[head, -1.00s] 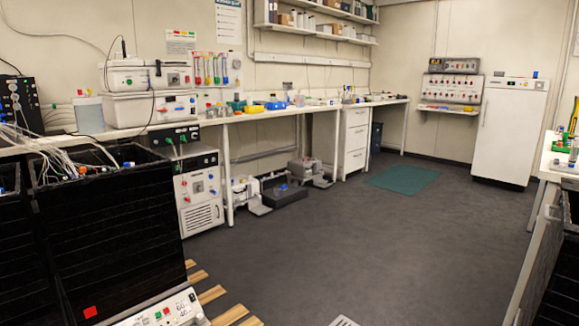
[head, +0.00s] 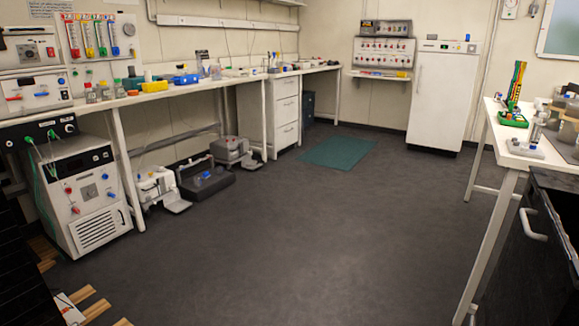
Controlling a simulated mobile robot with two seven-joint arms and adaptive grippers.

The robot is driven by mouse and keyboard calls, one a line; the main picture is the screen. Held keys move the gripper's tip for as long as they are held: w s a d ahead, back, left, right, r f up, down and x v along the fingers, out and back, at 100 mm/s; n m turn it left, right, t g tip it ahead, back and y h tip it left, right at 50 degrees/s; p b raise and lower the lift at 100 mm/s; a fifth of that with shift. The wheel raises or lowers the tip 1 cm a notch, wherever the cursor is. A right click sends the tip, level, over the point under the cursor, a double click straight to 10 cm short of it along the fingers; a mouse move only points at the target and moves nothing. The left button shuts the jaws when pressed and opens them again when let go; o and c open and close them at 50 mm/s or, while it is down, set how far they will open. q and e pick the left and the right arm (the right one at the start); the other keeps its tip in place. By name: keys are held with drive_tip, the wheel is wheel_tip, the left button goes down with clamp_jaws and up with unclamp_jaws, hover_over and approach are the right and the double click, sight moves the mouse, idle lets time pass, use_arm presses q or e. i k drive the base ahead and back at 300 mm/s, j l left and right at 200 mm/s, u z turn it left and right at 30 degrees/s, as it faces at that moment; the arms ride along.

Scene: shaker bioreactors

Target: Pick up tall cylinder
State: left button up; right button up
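No thing in view is clearly the tall cylinder. On the white table (head: 502,135) at the right stands a slim, upright, clear and blue item (head: 538,128) on a small base; it is too small to tell whether it is the cylinder. Wider round vessels (head: 566,120) stand beside it, partly cut off by the right edge. Neither of my grippers shows in the head view.
A long white bench (head: 165,93) with small lab items runs along the left wall. Grey floor devices (head: 207,182) stand under it. A black cabinet (head: 530,255) is at front right. A white fridge (head: 440,97) and green mat (head: 340,151) are farther back. The middle floor is clear.

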sight(198, 59)
drive_tip(key=i, duration=3.45)
drive_tip(key=i+u, duration=0.15)
drive_tip(key=i, duration=0.4)
drive_tip(key=i+l+u, duration=0.15)
drive_tip(key=i, duration=0.35)
drive_tip(key=i+l+u, duration=0.15)
drive_tip(key=i, duration=0.35)
drive_tip(key=l, duration=0.1)
